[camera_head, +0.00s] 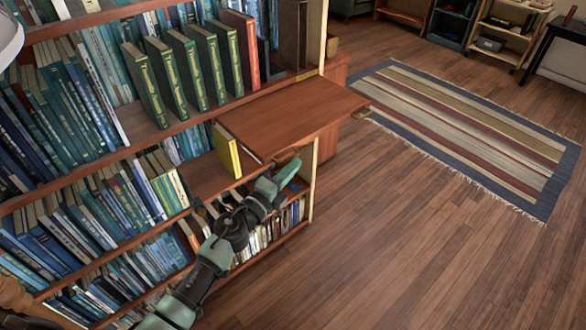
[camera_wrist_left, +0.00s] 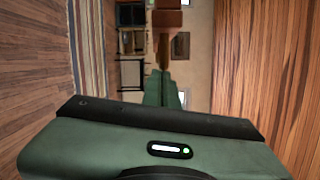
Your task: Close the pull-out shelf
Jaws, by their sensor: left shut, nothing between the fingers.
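My right gripper is not in view.
The bookcase (camera_head: 310,185) holds rows of books at the left. A yellow book (camera_head: 227,151) stands beside the board, and several green books (camera_head: 186,68) stand on the shelf above. The wooden floor (camera_head: 420,240) is open at the right, with a striped rug (camera_head: 465,125) behind.

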